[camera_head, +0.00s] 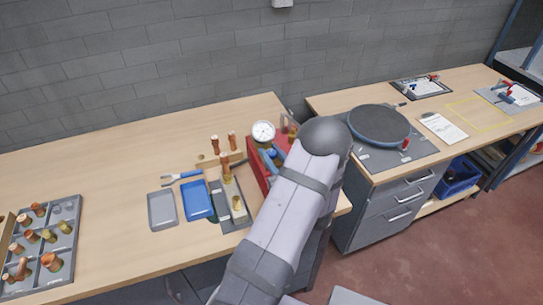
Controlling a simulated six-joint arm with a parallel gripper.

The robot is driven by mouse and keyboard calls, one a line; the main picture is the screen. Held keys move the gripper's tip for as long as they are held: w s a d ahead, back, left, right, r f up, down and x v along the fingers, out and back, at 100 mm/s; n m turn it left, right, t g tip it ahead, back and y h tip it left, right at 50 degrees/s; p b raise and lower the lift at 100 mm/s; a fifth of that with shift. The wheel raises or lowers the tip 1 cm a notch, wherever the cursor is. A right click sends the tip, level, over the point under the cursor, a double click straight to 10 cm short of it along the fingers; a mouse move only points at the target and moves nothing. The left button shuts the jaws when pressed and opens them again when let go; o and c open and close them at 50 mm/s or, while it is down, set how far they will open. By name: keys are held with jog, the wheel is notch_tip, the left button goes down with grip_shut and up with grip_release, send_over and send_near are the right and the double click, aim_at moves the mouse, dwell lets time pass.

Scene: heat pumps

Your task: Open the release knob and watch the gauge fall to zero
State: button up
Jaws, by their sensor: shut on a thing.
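A round white-faced gauge (263,131) stands upright on a red test unit (258,172) near the right end of the left bench. The gauge's needle is too small to read. My own arm reaches in from the lower front and covers the right side of the red unit. My gripper is hidden behind the arm. The release knob cannot be made out. Blue parts show at the red unit beside the arm, too small to tell what they are.
Left of the unit are copper fittings on a grey fixture (217,206), blue-handled pliers (181,178), a blue tray (197,200) and a grey tray (161,209). A fittings tray (68,208) sits far left. The right bench holds a round dark turntable (379,124).

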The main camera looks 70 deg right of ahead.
aim_at(275, 157)
jog(key=shift+n+t+y+b, duration=0.35)
jog(key=shift+n+t+y, duration=0.3)
jog(key=shift+y, duration=0.25)
jog(key=o, duration=1.1)
jog(key=shift+c, duration=0.2)
jog(key=b+v, duration=0.2)
jog(key=v, duration=0.4)
jog(key=shift+d, duration=0.1)
jog(key=shift+s+a+b, duration=0.35)
jog(key=shift+s+a, duration=0.1)
jog(key=shift+s, duration=0.1)
jog(key=shift+c, duration=0.4)
